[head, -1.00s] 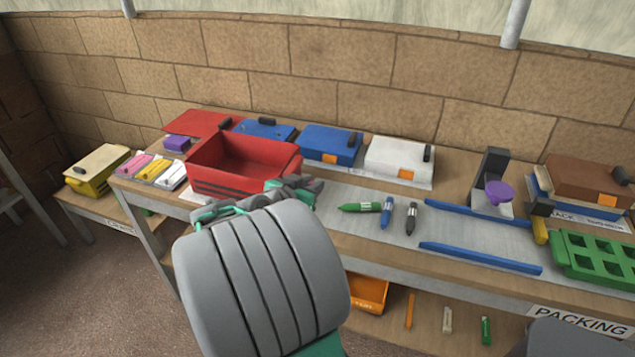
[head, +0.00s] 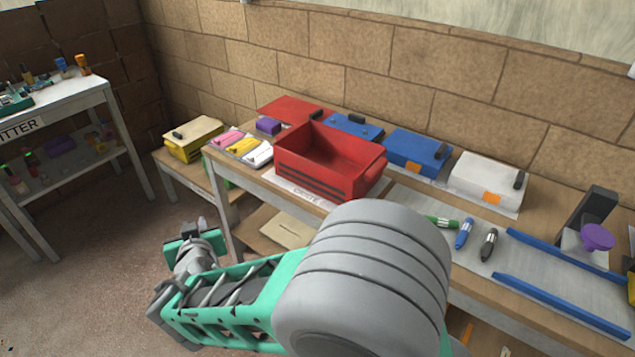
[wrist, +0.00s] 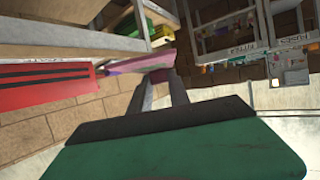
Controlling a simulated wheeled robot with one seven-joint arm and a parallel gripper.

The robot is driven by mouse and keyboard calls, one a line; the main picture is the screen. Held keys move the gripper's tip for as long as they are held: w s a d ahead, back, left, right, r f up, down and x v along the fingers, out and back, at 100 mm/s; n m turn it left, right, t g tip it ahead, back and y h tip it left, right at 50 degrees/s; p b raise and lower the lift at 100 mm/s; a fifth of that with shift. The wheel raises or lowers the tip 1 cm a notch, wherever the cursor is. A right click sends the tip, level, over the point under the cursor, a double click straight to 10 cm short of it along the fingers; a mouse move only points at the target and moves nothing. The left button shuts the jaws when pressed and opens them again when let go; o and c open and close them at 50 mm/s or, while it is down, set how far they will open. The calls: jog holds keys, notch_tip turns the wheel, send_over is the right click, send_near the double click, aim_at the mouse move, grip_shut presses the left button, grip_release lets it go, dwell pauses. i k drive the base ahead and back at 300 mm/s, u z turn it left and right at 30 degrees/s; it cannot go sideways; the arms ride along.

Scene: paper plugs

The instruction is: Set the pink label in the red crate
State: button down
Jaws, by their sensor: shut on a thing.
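My gripper (wrist: 163,80) is shut on a flat pink thing, which looks like the pink label (wrist: 140,63) and sticks out sideways beyond the fingertips in the wrist view. In the head view my gripper is low in front of the bench's left end, and the held label cannot be made out there. The red crate (head: 322,171) stands open on the bench, up and to the right of my gripper. The part of its inside that shows looks empty. Its red striped front also shows at the left of the wrist view (wrist: 45,90), apart from the label.
Pink (head: 228,139), yellow (head: 243,147) and white pieces lie left of the crate, with a purple block (head: 268,125) behind. Blue boxes (head: 417,150) and a white box (head: 490,180) stand to the right. A low side table bears a yellow box (head: 192,140). Open floor lies at left.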

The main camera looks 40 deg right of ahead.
aim_at(329, 161)
jog(key=z, duration=0.4)
jog(key=k, duration=0.55)
jog(key=z, duration=0.6)
jog(key=i, duration=1)
jog(key=u, duration=0.3)
